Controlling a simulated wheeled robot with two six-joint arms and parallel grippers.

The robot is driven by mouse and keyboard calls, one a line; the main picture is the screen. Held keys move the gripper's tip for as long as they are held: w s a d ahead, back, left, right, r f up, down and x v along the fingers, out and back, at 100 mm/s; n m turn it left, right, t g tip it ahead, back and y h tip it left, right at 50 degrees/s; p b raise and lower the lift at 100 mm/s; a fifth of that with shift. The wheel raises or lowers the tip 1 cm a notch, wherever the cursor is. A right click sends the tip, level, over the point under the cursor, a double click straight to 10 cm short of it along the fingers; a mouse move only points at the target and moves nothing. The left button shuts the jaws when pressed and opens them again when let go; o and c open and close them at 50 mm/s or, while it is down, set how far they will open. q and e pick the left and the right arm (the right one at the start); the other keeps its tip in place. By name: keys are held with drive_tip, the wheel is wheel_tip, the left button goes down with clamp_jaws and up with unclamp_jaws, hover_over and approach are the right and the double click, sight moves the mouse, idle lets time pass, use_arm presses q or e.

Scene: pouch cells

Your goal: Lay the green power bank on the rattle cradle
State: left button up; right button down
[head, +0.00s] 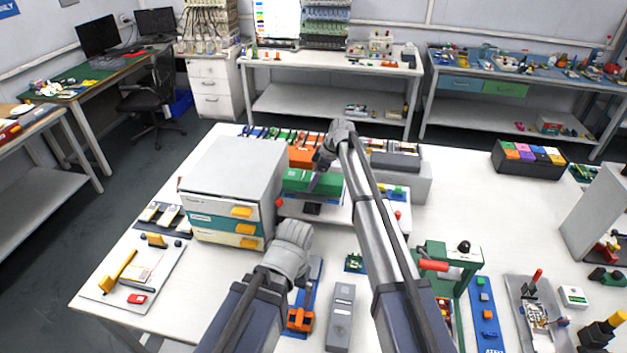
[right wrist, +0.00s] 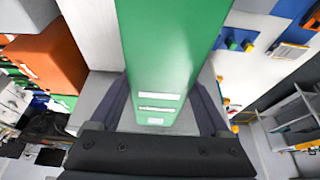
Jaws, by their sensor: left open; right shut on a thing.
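The green power bank (head: 300,180) is a flat green block in the jaws of my right gripper (head: 317,180), just right of the white drawer stack. In the right wrist view the power bank (right wrist: 165,60) lies between the two dark fingers, with white label strips near its close end. Below it is a white platform (head: 340,212) with a small black part, which looks like the rattle cradle, largely hidden by the bank and my arm. I cannot tell whether the bank touches it. My left gripper (head: 291,243) is in front of the drawer stack, apart from the bank; its fingers are mostly hidden.
The white drawer stack (head: 232,180) stands close left. Orange blocks (head: 302,156) and a grey box (head: 408,180) are behind and right. A green press stand (head: 452,258) with a red handle is right of my arm. Bare table lies around (head: 480,205).

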sight(322, 177)
drive_tip(key=shift+f+b, duration=1.2)
drive_tip(key=shift+f, duration=0.05)
unclamp_jaws()
drive_tip(key=p+v, duration=0.6)
drive_tip(key=v, duration=0.1)
drive_tip(key=shift+a+r, duration=0.1)
drive_tip(key=shift+a, duration=0.05)
drive_tip(key=shift+d+r+p, duration=0.25)
drive_tip(key=shift+r+p, duration=0.15)
drive_tip(key=shift+p, duration=0.25)
